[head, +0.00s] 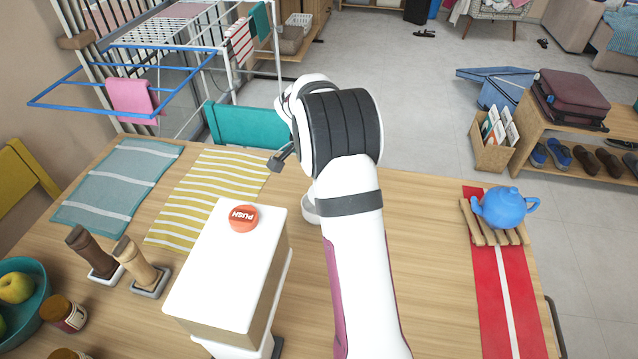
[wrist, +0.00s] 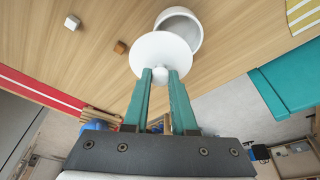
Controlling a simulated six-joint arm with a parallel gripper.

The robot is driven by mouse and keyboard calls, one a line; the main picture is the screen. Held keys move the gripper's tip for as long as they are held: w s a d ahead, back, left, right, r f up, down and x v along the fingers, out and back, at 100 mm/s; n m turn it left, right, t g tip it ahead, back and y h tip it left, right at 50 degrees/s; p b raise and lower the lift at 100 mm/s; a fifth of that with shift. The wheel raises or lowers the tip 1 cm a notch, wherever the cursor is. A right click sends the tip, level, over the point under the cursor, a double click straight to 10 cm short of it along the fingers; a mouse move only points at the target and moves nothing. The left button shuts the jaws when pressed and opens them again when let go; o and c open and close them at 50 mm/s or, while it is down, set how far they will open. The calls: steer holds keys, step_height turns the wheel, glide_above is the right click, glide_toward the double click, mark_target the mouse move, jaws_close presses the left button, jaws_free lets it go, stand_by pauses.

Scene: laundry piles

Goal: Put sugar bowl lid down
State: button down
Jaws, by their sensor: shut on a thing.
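In the wrist view my gripper (wrist: 161,76) is shut on the small knob of the white sugar bowl lid (wrist: 160,50). The lid is a round white disc in front of the fingertips. The white sugar bowl (wrist: 184,24) shows behind the lid, which overlaps part of its rim in the picture. The bowl looks open, and I cannot tell how high the lid is above the table. In the head view a white rim, likely the bowl (head: 310,210), peeks out left of my arm, which hides the lid and fingers.
A white cube (wrist: 72,22) and a brown cube (wrist: 120,47) lie on bare wood. A blue teapot (head: 505,207) sits on a slatted trivet at right. Bare tabletop (head: 425,230) lies between arm and red runner.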

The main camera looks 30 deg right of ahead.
steer(key=w+d+n+t, duration=0.25)
steer(key=d+n, duration=0.75)
steer(key=d, duration=0.5)
steer(key=shift+y, duration=0.5)
steer(key=w+a+f, duration=0.2)
steer(key=w, duration=0.1)
steer(key=w+a+f, duration=0.2)
steer(key=w, duration=0.2)
steer(key=w+a+f, duration=0.1)
steer(key=w+f, duration=0.1)
steer(key=w, duration=0.1)
steer(key=shift+w+a+f, duration=0.15)
steer(key=shift+a+f, duration=0.1)
steer(key=shift+a, duration=0.15)
steer(key=shift+f, duration=2)
steer(key=shift+f, duration=0.1)
steer(key=c, duration=0.7)
jaws_free()
